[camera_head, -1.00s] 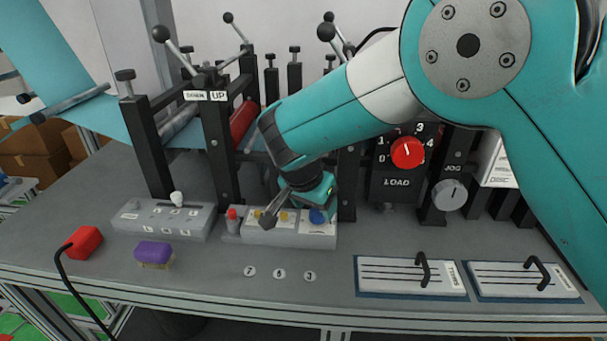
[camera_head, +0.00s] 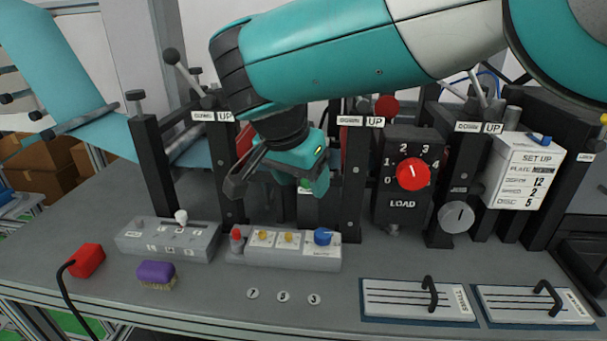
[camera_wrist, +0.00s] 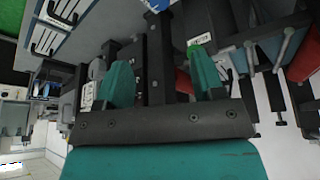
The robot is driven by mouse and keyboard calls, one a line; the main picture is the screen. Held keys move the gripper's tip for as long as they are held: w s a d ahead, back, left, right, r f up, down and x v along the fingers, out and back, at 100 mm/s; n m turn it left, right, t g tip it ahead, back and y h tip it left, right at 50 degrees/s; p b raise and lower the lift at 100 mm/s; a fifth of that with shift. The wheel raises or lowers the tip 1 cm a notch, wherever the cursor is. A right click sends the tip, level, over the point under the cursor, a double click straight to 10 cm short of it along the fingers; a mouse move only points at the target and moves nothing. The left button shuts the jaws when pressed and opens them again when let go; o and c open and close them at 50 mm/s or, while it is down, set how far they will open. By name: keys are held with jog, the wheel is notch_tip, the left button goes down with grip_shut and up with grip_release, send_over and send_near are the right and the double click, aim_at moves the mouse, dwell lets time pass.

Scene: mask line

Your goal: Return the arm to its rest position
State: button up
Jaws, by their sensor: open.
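My gripper (camera_head: 268,180) is in the air above the grey switch box with the blue knob (camera_head: 290,250), in front of the black roller posts. It is apart from the box and nothing is seen between its fingers. In the wrist view my gripper (camera_wrist: 160,80) shows two teal fingers spread apart with an empty gap. My teal arm crosses the top of the head view and hides part of the machine behind it.
Black posts (camera_head: 353,190) with lever handles stand close behind my gripper. The load dial (camera_head: 412,174) and set-up card box (camera_head: 521,175) are to the right. A purple brush (camera_head: 156,271), red block (camera_head: 87,260) and two handled plates (camera_head: 415,302) lie on the table.

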jog(key=s+d+r+n+g+y, duration=0.1)
jog(key=s+d+n, duration=0.25)
jog(key=d, duration=0.35)
jog(key=s+d+r+n+g+y, duration=0.1)
jog(key=s+d+n+y, duration=0.2)
jog(key=d, duration=0.5)
jog(key=s+d+f+n+g+y, duration=0.1)
jog(key=s+d+n, duration=0.1)
jog(key=s, duration=0.6)
jog(key=s+d+f+n+y, duration=0.1)
jog(key=s+n, duration=0.3)
jog(key=s, duration=0.4)
jog(key=shift+s+d+n+g+y, duration=0.2)
jog(key=shift+d+n+g+y, duration=0.15)
jog(key=shift+d+g+y, duration=0.1)
jog(key=shift+c, duration=0.3)
